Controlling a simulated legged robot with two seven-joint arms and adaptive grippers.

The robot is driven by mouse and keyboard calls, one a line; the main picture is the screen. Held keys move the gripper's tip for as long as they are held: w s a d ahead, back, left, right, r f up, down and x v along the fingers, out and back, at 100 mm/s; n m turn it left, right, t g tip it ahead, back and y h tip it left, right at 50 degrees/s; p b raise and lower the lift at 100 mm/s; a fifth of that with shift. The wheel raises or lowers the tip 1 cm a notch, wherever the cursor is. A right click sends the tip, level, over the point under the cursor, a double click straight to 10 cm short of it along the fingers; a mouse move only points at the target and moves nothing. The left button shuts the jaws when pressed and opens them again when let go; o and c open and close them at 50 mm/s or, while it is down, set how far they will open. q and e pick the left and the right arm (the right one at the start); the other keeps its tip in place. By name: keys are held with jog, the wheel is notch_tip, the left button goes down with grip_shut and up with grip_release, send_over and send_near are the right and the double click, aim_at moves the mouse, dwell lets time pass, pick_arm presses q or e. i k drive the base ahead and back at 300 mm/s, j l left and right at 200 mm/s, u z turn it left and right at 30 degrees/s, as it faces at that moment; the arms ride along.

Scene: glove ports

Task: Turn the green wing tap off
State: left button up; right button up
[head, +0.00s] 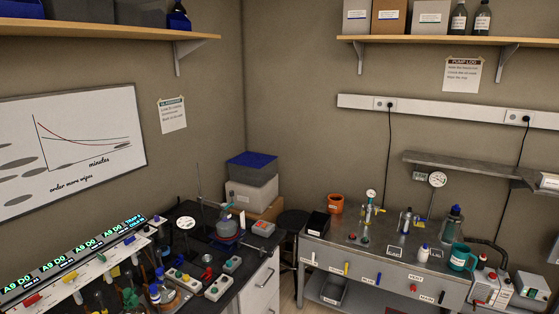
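No green wing tap can be made out with certainty. A small green part (130,298) shows among the glassware at the lower left, too small to tell its shape. Another small reddish-green fitting (365,238) stands on the right bench top. The right bench's front panel carries several coloured handles, among them a yellow one (346,268), a blue one (378,279) and a red one (413,287). A slanted white rail (85,272) at the left also bears coloured taps, with a red one (32,300) nearest. Neither of my grippers is in view.
A dark bench (255,262) with a flask and small boxes stands at the middle left. Shelves run along both walls.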

aim_at(100, 257)
jog(key=u, duration=1.65)
